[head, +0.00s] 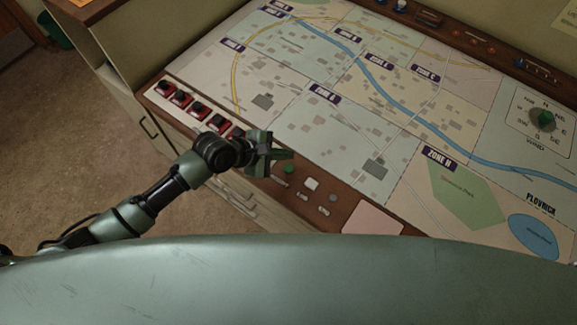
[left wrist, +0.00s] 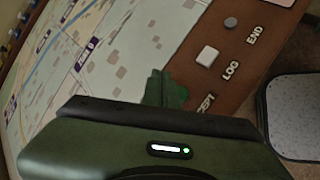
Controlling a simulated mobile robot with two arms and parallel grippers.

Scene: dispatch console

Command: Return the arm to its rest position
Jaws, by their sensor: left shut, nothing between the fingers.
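My left arm comes in from the left in the head view. Its gripper (head: 284,154) is shut and empty, above the console's front strip between the row of red-and-black switches (head: 181,97) and the buttons. In the left wrist view the closed fingers (left wrist: 164,90) point over the strip near the white button (left wrist: 207,56) labelled LOG and the grey button (left wrist: 230,23) labelled END. The green button (head: 289,169) shows just beside the gripper in the head view. I cannot tell whether the fingers touch the surface. My right gripper is not in view.
The console's map (head: 330,80), with zone labels, a blue river and a park, fills the slanted top. A wind dial (head: 545,117) sits at the right. Drawers are below the front edge. The floor (head: 60,150) at the left is clear. A pale pad (head: 373,218) lies right of the buttons.

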